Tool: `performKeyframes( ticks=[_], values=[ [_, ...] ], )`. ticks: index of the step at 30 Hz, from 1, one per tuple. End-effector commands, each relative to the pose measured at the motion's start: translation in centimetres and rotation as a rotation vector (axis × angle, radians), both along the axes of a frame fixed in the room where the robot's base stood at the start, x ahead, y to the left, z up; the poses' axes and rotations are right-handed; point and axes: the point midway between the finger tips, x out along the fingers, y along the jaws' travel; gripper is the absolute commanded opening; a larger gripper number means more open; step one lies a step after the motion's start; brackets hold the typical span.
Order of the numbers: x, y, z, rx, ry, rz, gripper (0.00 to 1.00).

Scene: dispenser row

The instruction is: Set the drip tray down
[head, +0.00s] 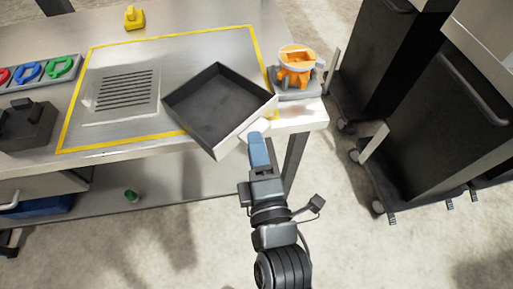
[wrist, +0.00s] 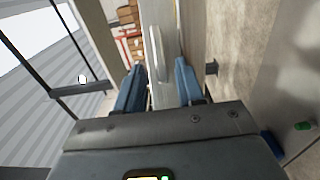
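The drip tray (head: 247,131) is a square, open, dark-lined tray with pale grey outer walls. In the head view it is turned at an angle over the right front part of the yellow-outlined area, and its near corner reaches past the counter's front edge. It looks empty. My gripper (head: 257,134) is at its near right wall, with blue fingers on the pale handle there. In the wrist view the two fingers of my gripper (wrist: 160,82) stand on either side of a pale upright part of the tray (wrist: 159,55). The tray's underside is hidden.
A slotted grate plate (head: 90,101) lies left of the tray inside the yellow outline (head: 190,32). An orange device (head: 296,67) on a grey base stands close to the tray's right. Dark cabinets (head: 436,110) stand right.

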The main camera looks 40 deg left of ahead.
Motion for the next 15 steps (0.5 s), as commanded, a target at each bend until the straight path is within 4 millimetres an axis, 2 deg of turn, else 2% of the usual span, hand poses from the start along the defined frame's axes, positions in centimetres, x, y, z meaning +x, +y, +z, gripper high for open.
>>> performKeyframes(
  ticks=[5, 11, 15],
  values=[
    [0.0, 0.0, 0.4, 0.000, 0.000, 0.000, 0.38],
    [-1.9, -2.2, -0.3, -0.001, 0.000, 0.000, 0.38],
    [-3.8, -4.4, -0.3, -0.002, 0.001, 0.001, 0.38]
  ],
)
